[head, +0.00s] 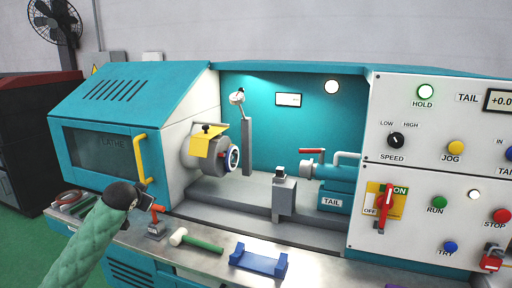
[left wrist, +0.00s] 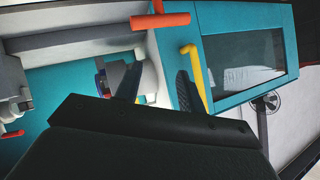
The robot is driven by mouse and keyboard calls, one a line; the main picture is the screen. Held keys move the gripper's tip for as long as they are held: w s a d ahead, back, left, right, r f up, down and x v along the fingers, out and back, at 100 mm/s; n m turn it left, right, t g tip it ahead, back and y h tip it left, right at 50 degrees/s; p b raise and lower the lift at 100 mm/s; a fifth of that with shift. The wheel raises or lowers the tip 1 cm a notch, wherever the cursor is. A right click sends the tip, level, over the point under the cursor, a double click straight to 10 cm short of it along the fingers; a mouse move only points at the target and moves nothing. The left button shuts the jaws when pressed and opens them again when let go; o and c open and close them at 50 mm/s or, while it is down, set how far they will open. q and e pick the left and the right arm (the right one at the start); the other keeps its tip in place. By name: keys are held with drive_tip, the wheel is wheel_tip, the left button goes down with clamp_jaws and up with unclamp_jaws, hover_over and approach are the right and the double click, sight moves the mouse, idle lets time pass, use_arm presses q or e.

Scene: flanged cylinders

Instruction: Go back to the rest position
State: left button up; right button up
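My left gripper (head: 125,194) is in the head view in front of the lathe's closed window door, near the yellow door handle (head: 141,158). In the left wrist view its two dark fingers (left wrist: 156,76) stand apart with nothing held between them. The lathe chuck (head: 206,150) has a yellow guard and a dark, blue-and-white ringed end (head: 233,158) facing the tailstock (head: 332,190); I cannot tell whether that end is a separate part. A blue cradle (head: 258,262) stands empty on the front ledge. My right gripper is in neither view.
A red-handled tool in a grey block (head: 155,224) stands near my left gripper; its orange-red T-handle shows in the left wrist view (left wrist: 160,20). A green-handled mallet (head: 200,243) and pliers (head: 68,197) lie on the ledge. The control panel (head: 435,140) is at right.

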use_arm(q)
drive_tip(key=s+d+f+g+h, duration=0.1)
drive_tip(key=s+d+f+g, duration=0.2)
drive_tip(key=s+d+f, duration=0.4)
drive_tip(key=s+d+f+n+g+h, duration=0.1)
drive_tip(key=s+d+f+g, duration=0.2)
drive_tip(key=s+d+f, duration=0.5)
drive_tip(key=s+d+f+n+g, duration=0.1)
drive_tip(key=s+d+f+g, duration=0.3)
drive_tip(key=s+f, duration=1.6)
drive_tip(key=s+d, duration=0.2)
drive_tip(key=s, duration=0.8)
drive_tip(key=s+d, duration=0.2)
drive_tip(key=s, duration=0.8)
drive_tip(key=shift+s+d+f+h, duration=0.15)
drive_tip(key=shift+d+f+h, duration=0.1)
drive_tip(key=shift+f+h, duration=0.15)
